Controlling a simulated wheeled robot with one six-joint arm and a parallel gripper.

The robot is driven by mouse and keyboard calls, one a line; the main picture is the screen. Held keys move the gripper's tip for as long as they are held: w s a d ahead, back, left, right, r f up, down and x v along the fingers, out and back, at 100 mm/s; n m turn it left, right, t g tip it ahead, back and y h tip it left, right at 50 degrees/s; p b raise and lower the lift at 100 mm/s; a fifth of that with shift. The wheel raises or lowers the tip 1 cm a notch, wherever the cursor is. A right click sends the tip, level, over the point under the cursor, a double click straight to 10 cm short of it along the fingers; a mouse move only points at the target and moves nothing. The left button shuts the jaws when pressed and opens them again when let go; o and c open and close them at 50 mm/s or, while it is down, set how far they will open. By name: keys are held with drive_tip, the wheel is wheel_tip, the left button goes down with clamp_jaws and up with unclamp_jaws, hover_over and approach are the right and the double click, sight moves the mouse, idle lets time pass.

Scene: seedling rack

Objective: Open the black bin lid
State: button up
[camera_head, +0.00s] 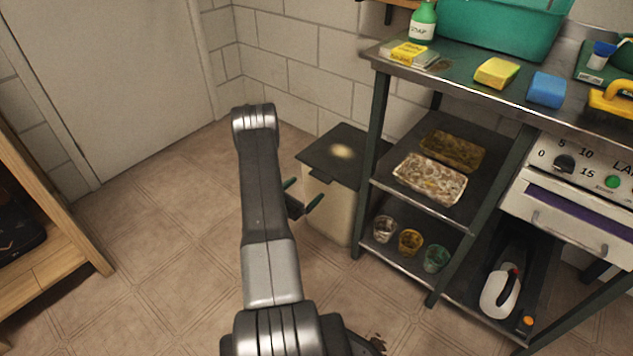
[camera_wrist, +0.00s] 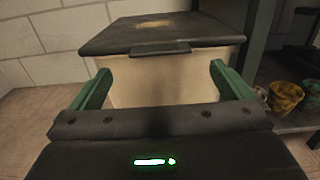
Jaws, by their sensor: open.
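A cream bin (camera_head: 327,208) with a flat black lid (camera_head: 345,152) stands on the floor against the block wall, just left of the metal rack. The lid lies closed on the bin. A small black tab (camera_wrist: 161,49) sticks out from the lid's front edge. My gripper (camera_head: 301,194) is in front of the bin, partly hidden by my arm in the head view. In the wrist view my gripper (camera_wrist: 157,84) has its two green fingers spread wide and empty. The fingers point at the bin's front wall, below the tab. I cannot tell whether they touch the wall.
The metal rack (camera_head: 372,137) stands close on the bin's right, with trays and several small cups (camera_head: 410,242) on its shelves. A soap bottle (camera_head: 423,22) and sponges are on its top. A wooden shelf (camera_head: 62,262) is at the left. The tiled floor between is mostly clear.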

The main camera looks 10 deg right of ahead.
drive_tip(key=b+x, duration=0.1)
drive_tip(key=x, duration=0.6)
